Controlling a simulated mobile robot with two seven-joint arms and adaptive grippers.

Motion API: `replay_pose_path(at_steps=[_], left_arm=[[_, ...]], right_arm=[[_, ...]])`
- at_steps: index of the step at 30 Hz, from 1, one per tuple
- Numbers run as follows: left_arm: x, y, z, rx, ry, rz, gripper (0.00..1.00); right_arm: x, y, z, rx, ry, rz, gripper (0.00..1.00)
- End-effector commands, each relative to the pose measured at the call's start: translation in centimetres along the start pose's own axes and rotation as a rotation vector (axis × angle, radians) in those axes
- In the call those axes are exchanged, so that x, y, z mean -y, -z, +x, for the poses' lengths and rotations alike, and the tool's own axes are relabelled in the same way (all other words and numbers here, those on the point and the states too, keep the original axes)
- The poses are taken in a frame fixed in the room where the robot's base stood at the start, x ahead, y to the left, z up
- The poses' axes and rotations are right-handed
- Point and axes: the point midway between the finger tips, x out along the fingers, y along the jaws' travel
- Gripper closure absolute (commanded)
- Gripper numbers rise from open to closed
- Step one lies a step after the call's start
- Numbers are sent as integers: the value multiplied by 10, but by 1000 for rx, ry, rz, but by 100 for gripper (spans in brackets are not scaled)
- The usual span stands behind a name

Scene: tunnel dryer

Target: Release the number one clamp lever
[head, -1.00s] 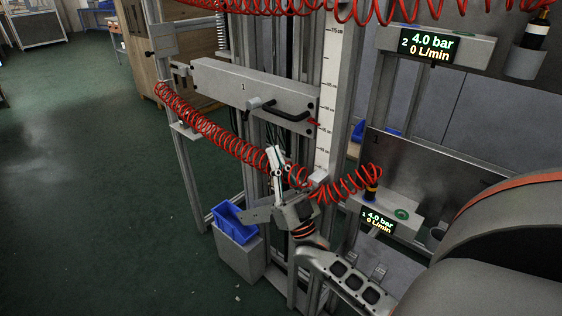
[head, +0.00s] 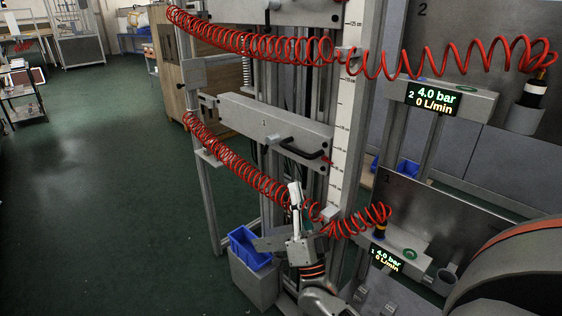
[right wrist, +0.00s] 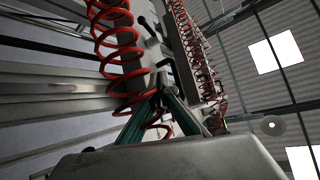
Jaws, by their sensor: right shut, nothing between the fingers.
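The number one clamp lever (head: 303,152) is a dark bent handle on the grey crossbar marked 1 (head: 262,124). It sits on the bar's front, towards its right end, left of the white scale. My right gripper (head: 294,188) is below the lever, pointing up, and apart from it in the head view. Its fingers are shut and empty. In the right wrist view the closed fingers (right wrist: 160,95) point up, with red hose close by and a dark handle-like part above them; I cannot tell the gap. My left gripper is not in view.
A red coiled hose (head: 240,172) runs past my right gripper to the lower fitting. A second hose (head: 250,42) crosses above. The white scale (head: 347,130) stands to the right. A blue bin (head: 248,248) is lower left. The green floor is open at left.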

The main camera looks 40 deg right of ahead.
Motion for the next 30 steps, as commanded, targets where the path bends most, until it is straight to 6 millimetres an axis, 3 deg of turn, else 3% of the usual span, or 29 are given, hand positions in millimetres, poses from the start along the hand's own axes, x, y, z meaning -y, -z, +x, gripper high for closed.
replay_pose_path(at_steps=[1, 2, 6, 12, 18, 30], left_arm=[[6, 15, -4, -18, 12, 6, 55], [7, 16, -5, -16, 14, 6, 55], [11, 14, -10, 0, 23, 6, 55], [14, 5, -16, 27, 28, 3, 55], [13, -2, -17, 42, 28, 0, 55], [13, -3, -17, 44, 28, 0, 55]], right_arm=[[10, 8, 13, -15, -41, 128, 100], [10, 7, 13, -13, -70, 204, 100], [10, -4, 6, -15, -202, 547, 100], [12, -21, -9, -40, -342, 893, 100], [12, -30, -19, -55, -400, 1027, 100], [11, -31, -18, -55, -403, 1033, 100]])
